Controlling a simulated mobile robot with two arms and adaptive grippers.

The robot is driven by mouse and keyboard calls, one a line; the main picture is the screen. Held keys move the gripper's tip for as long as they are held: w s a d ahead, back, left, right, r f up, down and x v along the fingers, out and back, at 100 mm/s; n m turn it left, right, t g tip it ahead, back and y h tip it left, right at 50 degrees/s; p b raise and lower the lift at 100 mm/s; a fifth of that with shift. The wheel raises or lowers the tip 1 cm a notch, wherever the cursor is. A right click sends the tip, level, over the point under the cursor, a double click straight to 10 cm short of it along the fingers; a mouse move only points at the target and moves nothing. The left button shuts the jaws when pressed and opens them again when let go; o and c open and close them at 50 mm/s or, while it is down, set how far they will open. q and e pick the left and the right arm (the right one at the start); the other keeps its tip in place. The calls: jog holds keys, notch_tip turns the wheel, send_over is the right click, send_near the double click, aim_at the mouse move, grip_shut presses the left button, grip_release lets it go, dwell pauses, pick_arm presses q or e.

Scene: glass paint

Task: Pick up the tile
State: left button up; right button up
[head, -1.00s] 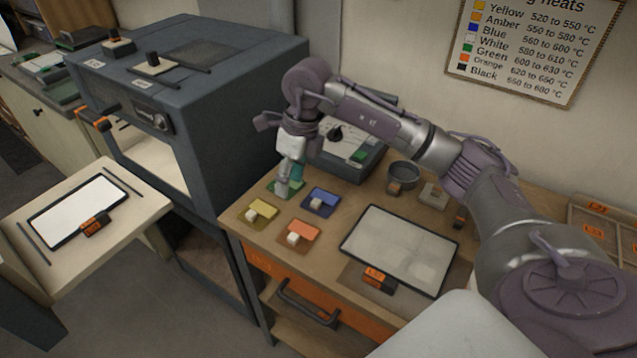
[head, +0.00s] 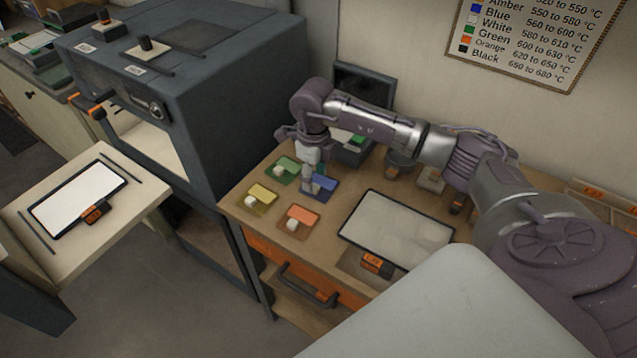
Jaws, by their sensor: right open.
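Several coloured tiles with small pale blocks on them lie on the wooden bench: a green tile (head: 280,167), a blue tile (head: 326,188), a yellow tile (head: 266,190) and an orange tile (head: 308,211). My right gripper (head: 308,188) is open and points down at the left part of the blue tile, hiding its block. I cannot tell whether the fingers touch it. The green tile lies just left of the gripper. My left gripper is not in view.
A pale panel in a dark frame (head: 395,228) lies right of the tiles. A large dark kiln (head: 215,85) stands left of the bench. A round container (head: 399,165) and a dark device (head: 362,90) are behind. A white panel (head: 80,198) lies on the left table.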

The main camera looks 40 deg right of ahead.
aim_at(315, 187)
notch_tip(315, 187, down, 2)
jog(key=shift+f+p, duration=0.15)
jog(key=shift+p, duration=0.15)
jog(key=shift+d+f, duration=0.1)
jog(key=shift+f, duration=0.35)
jog(key=shift+c, duration=0.5)
grip_shut()
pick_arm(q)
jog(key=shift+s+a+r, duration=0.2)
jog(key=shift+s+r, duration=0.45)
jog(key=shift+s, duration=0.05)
pick_arm(e)
jog(key=shift+r, duration=0.1)
jog(key=shift+r, duration=0.1)
